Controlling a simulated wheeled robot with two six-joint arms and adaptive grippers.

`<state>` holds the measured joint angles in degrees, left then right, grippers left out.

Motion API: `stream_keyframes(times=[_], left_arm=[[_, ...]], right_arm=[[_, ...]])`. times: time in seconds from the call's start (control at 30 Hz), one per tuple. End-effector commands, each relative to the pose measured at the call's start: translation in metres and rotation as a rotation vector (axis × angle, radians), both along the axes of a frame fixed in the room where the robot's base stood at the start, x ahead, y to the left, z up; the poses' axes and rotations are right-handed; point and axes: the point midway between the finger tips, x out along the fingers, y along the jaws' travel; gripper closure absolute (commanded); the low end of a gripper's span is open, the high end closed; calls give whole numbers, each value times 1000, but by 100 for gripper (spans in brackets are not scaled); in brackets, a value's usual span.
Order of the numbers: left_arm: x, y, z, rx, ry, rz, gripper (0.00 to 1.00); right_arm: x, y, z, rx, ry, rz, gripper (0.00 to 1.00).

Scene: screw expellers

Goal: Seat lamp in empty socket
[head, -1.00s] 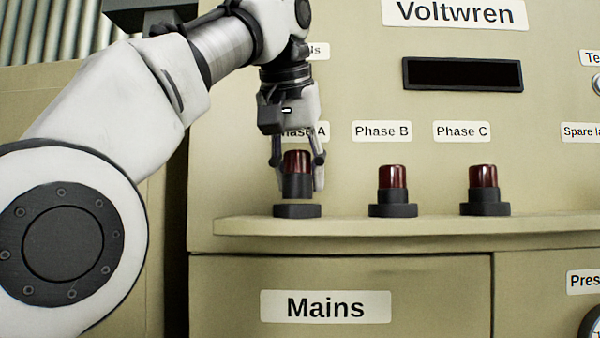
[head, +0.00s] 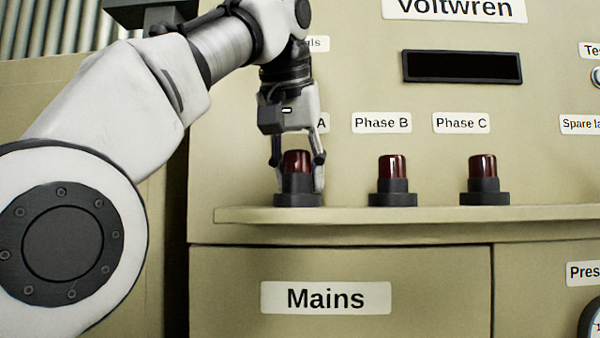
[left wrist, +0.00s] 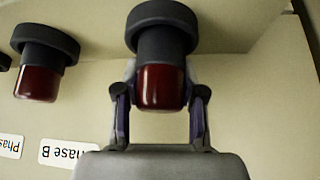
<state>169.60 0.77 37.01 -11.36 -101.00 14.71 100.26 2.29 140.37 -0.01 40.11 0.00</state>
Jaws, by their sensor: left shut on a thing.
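A dark red lamp with a black collar (head: 297,164) stands upright at the Phase A position. My left gripper (head: 298,180) points down and is shut on it, one finger on each side. The lamp's base meets the round black socket (head: 298,200) on the shelf, with no visible gap in the head view. In the left wrist view the lamp (left wrist: 160,88) sits between the fingertips, in line with the wider black socket (left wrist: 162,18). My right gripper is not in view.
Similar red lamps stand in sockets at Phase B (head: 392,168) and Phase C (head: 483,168), to the right on the same narrow shelf (head: 430,214). The panel wall with a dark display (head: 462,74) rises close behind. A Mains label (head: 326,298) is below.

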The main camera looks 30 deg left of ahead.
Motion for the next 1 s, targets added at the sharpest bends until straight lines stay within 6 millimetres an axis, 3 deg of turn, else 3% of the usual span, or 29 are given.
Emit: stream_keyframes(times=[0.1,0.13,0.17,1.0], left_arm=[[0,0,-3,0,0,0,100],[0,0,-3,0,0,0,57],[0,0,-2,0,0,0,50],[0,0,-2,0,0,0,50]], right_arm=[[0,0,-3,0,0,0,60],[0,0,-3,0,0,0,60],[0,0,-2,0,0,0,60],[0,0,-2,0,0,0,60]])
